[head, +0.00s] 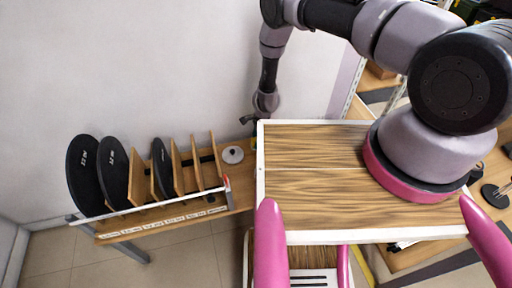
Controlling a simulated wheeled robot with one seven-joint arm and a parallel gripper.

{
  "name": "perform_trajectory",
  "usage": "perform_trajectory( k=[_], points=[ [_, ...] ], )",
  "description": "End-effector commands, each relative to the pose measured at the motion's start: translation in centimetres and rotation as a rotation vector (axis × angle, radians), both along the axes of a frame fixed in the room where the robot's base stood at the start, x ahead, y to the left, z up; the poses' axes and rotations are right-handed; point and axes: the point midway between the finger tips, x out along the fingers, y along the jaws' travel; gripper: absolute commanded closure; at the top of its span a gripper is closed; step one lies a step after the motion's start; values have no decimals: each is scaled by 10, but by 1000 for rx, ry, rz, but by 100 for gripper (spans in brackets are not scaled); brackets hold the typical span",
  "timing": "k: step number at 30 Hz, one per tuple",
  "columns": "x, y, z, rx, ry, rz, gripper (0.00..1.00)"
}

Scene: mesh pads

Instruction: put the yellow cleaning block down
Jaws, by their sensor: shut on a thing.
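My arm reaches from the right across the top of the head view and hangs down near the wall. Its end, with my gripper (252,118), is small and dark beside the far left corner of the wooden top. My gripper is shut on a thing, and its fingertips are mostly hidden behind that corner. A small yellow patch (253,144) shows just below it at the edge of the wooden top. It may be part of the yellow cleaning block, but too little shows to be sure.
A low wooden bench (222,203) at the left holds a rack with several black discs (83,173) and upright wooden boards (177,168). A round grey disc (232,155) lies at its right end. Tiled floor (190,255) is clear in front. Another wooden table stands at the right.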

Motion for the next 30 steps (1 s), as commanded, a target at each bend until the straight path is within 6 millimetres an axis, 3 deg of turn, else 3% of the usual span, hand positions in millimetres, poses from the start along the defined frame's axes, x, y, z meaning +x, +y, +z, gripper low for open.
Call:
perform_trajectory(
  k=[9, 21, 22, 24, 30],
  points=[
    [0, -1, -41, -2, 0, 2, 100],
    [0, 0, -45, -1, -1, 2, 100],
    [1, 0, -45, -1, -2, 2, 48],
    [1, 0, -45, -1, -1, 2, 26],
    [0, 0, -45, -1, -1, 2, 26]
  ],
)
